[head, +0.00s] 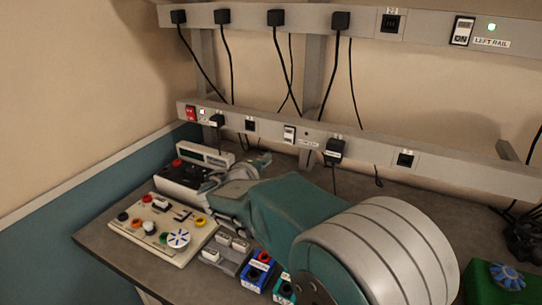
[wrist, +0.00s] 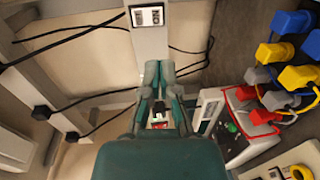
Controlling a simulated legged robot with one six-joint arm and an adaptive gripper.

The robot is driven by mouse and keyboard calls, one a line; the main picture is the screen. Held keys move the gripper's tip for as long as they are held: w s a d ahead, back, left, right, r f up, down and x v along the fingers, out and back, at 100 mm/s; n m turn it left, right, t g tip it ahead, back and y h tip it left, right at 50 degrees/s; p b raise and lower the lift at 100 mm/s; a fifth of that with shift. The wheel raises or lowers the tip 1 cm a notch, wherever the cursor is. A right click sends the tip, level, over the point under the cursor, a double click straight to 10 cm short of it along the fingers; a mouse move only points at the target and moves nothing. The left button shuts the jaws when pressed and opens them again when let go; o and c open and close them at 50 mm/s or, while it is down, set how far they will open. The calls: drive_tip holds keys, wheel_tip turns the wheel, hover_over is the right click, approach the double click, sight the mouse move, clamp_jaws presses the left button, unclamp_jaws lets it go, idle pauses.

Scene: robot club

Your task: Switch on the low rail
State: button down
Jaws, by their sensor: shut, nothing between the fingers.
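The low rail (head: 360,148) runs across the wall above the bench. On it is a white rocker switch (head: 289,134) with a small label and an unlit-looking dot beside it; its lettering is too small to read. My gripper (head: 264,159) is shut and empty, in front of and below the rail. In the wrist view my gripper (wrist: 159,68) points along the rail, apart from a light-framed switch (wrist: 147,17) ahead of it. Whether the fingertips touch the rail is unclear.
The upper rail (head: 255,18) has plugs with hanging cables and a switch (head: 462,31) reading ON beside a green lamp. A black plug (head: 335,150) juts from the low rail, right of the white switch. A knob panel (head: 185,225) and blue box (head: 257,272) crowd the bench.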

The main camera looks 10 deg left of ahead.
sight(288, 142)
drive_tip(key=x, duration=1.2)
